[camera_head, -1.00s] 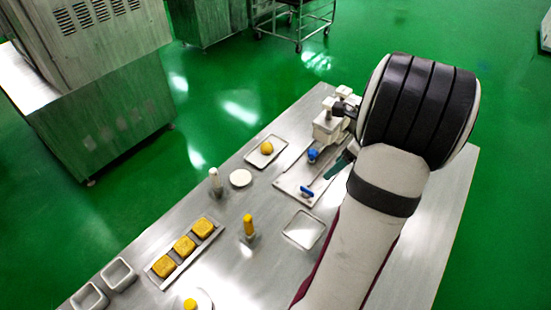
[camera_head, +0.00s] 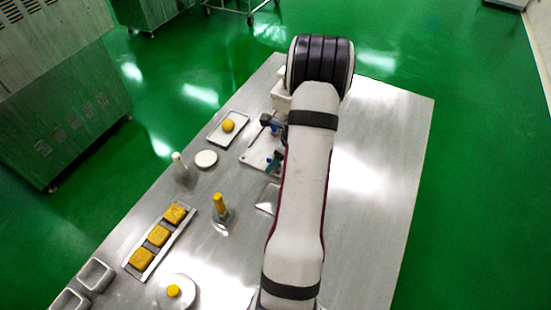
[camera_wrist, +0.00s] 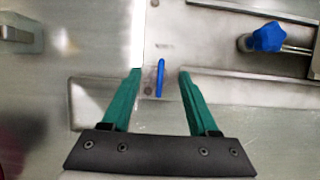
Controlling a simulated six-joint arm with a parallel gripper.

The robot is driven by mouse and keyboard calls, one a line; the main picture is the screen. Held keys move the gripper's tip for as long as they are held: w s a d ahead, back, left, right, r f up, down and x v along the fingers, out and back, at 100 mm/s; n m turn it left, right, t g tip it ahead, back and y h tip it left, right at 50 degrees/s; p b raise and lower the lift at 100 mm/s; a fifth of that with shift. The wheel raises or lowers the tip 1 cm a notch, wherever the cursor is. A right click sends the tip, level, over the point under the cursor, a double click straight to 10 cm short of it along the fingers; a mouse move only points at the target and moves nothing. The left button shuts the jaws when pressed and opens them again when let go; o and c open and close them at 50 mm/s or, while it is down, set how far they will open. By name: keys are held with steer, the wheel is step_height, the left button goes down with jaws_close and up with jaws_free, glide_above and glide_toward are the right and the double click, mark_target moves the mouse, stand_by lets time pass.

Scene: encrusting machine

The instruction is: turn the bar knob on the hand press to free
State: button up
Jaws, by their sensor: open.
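The blue bar knob (camera_wrist: 160,78) shows in the wrist view as a narrow upright bar on the pale metal plate of the hand press. My gripper (camera_wrist: 160,73) is open, with one green finger on each side of the bar and visible gaps to both. I cannot tell how far the fingertips are above the plate. In the head view my gripper (camera_head: 273,161) is over the press plate (camera_head: 255,152), low beside my arm. My arm hides much of the hand press there, and the bar knob cannot be made out clearly.
A second blue knob (camera_wrist: 266,38), lobed and on a rod, is at the right in the wrist view. In the head view, a tray with a yellow ball (camera_head: 228,125), a white disc (camera_head: 206,158) and a yellow-handled tool (camera_head: 220,205) stand left of my arm. The table's right side is clear.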

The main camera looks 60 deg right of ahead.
jaws_close()
steer(key=shift+n, duration=0.3)
steer(key=n+y, duration=0.1)
steer(key=n, duration=0.2)
steer(key=shift+d+n+y, duration=0.15)
steer(key=shift+n+y, duration=0.25)
steer(key=n+g+y, duration=0.1)
steer(key=n, duration=0.3)
steer(key=shift+w+d, duration=0.1)
steer(key=n, duration=0.2)
steer(key=n+g+y, duration=0.1)
steer(key=n, duration=0.2)
steer(key=shift+w+g, duration=0.15)
steer(key=shift+g, duration=0.15)
steer(key=shift+w+n+g+y, duration=0.15)
steer(key=shift+n+g, duration=0.3)
steer(key=shift+n, duration=0.65)
steer(key=shift+s+n+g+y, duration=0.1)
steer(key=shift+n+g+y, duration=0.25)
steer(key=shift+n, duration=0.75)
